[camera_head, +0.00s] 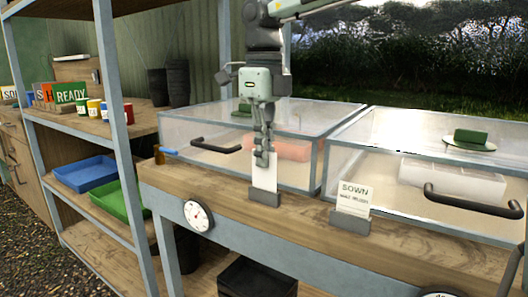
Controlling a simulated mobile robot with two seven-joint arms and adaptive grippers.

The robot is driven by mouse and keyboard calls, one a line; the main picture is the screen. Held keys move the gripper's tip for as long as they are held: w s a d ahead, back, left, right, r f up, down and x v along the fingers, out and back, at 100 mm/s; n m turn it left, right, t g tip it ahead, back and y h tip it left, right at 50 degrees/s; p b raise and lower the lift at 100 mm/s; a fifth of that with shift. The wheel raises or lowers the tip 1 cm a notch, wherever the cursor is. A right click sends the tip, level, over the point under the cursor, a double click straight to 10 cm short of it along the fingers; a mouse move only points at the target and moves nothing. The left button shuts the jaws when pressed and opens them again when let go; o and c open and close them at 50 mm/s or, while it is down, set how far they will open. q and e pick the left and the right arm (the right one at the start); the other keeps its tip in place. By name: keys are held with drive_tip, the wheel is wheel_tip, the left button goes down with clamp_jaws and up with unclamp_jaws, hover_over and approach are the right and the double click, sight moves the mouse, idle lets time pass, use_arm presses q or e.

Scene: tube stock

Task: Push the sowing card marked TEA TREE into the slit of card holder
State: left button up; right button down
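My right gripper (263,160) comes down from above, its fingers closed over the upper edge of a white card (265,178). The card is upright, and no marking can be read on its visible face. Its lower edge meets a small grey card holder (264,199) on the wooden bench edge; I cannot tell how deep it sits in the slit. A second holder (350,222) to the right bears a card (354,197) reading SOWN, with a smaller line too blurred to read surely. My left gripper is not in view.
Two clear propagator boxes (182,133) (345,160) with black handles stand close behind the holders. A round dial (198,215) is on the bench front. Shelves at left hold a blue tray (88,174), a green tray (122,203) and coloured pots.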

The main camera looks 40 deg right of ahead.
drive_tip(key=shift+f+b, duration=0.55)
drive_tip(key=shift+f, duration=0.5)
idle(0.5)
drive_tip(key=c, duration=1.6)
unclamp_jaws()
drive_tip(key=shift+c, duration=0.2)
drive_tip(key=shift+o, duration=0.4)
drive_tip(key=o, duration=1)
drive_tip(key=shift+c, duration=0.2)
drive_tip(key=shift+r, duration=0.15)
drive_tip(key=shift+r+p, duration=1.05)
drive_tip(key=shift+r, duration=0.05)
drive_tip(key=shift+r, duration=0.1)
